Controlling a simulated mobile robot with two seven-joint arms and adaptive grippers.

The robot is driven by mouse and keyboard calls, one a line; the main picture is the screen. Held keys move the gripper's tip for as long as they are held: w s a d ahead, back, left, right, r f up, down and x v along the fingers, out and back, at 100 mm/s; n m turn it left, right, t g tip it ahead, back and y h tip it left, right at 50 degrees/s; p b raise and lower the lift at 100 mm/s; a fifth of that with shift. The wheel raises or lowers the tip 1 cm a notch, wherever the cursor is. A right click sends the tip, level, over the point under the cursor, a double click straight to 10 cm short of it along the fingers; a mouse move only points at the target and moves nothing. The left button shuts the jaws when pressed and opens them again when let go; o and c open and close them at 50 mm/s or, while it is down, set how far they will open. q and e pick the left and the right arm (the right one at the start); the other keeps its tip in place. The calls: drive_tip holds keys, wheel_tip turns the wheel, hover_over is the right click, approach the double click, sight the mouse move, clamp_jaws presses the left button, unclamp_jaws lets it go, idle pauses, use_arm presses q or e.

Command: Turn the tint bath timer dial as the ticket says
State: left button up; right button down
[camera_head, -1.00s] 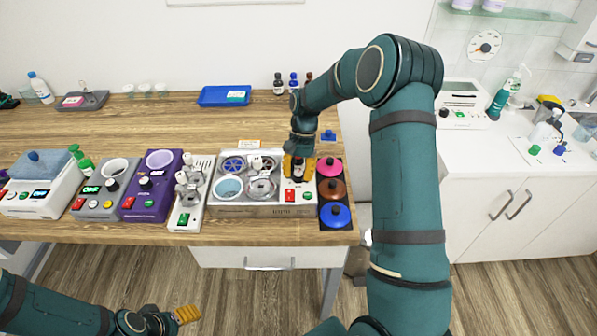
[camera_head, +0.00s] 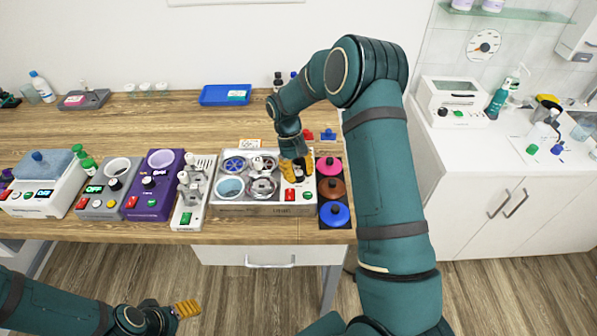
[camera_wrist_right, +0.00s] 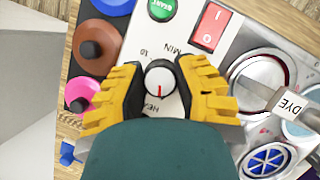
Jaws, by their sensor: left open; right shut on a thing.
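The tint bath (camera_head: 265,209) is a steel unit with several round wells, on the wooden bench. Its timer dial (camera_wrist_right: 159,76) is a pale round knob with a dark surround; its red mark points down in the wrist view. My right gripper (camera_head: 296,172) is shut on the dial, one yellow-padded finger on each side; it also shows in the right wrist view (camera_wrist_right: 158,85). "MIN" and a "10" are printed near the dial; other print is partly covered. My left gripper (camera_head: 187,309) is open and empty, low in front of the bench.
A red switch (camera_wrist_right: 211,27) and a green button (camera_wrist_right: 162,8) sit beside the dial. Pink, brown and blue lidded pots (camera_head: 334,215) stand right of the bath. A purple device (camera_head: 152,200) and other devices stand left. The bench behind is largely clear.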

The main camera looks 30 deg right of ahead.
drive_tip(key=shift+s+f+n, duration=0.15)
drive_tip(key=shift+n, duration=0.45)
drive_tip(key=c, duration=0.6)
unclamp_jaws()
drive_tip(key=shift+c, duration=0.2)
drive_tip(key=v, duration=1.2)
drive_tip(key=shift+a, duration=0.2)
